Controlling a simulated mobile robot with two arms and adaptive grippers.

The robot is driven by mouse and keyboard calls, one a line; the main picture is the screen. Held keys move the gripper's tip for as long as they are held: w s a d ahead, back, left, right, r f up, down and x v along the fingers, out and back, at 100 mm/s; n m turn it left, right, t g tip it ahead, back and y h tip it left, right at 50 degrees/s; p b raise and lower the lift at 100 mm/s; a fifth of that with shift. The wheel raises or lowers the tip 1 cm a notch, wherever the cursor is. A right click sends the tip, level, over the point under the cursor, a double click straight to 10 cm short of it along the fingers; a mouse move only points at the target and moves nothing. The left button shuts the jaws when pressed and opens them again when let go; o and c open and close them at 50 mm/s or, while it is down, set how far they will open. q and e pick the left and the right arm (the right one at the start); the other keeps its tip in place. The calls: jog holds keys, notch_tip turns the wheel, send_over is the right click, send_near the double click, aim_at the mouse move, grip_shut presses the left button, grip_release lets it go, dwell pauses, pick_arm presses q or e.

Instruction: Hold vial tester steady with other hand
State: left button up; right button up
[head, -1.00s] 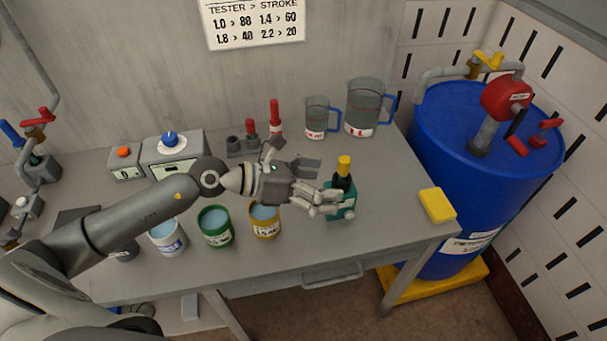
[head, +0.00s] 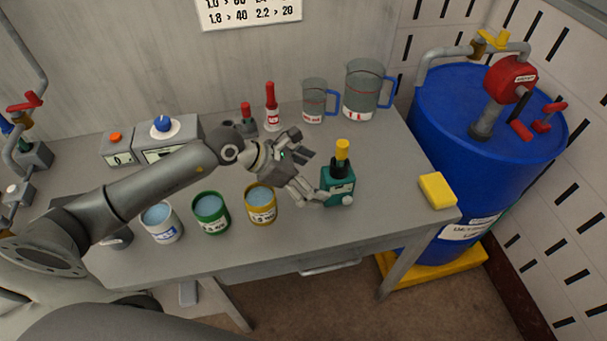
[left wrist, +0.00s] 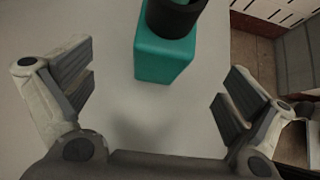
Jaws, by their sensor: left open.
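The vial tester (head: 337,189) is a teal block standing upright near the right end of the table. A dark vial with a yellow cap (head: 342,150) sits in it. My left gripper (head: 311,172) is open and just left of the tester, with its lower finger close to the block; I cannot tell if they touch. In the left wrist view the teal block (left wrist: 164,62) stands ahead of the spread fingers (left wrist: 158,88), with nothing between the pads. My right gripper is not in view.
White, green and yellow-banded cups (head: 211,212) stand along the table's front. A yellow sponge (head: 437,190) lies at the right edge. Two measuring jugs (head: 364,92) and red-topped bottles (head: 271,105) stand behind. A blue drum (head: 440,130) is right of the table.

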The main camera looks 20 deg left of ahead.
aim_at(323, 181)
pick_arm(q)
jog(key=shift+b+x, duration=1.35)
jog(key=shift+x, duration=1.25)
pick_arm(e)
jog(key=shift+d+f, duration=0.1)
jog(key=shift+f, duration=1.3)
pick_arm(q)
jog(key=c, duration=1.5)
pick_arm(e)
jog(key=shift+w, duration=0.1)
pick_arm(q)
jog(key=shift+r, duration=0.1)
jog(key=shift+c, duration=0.2)
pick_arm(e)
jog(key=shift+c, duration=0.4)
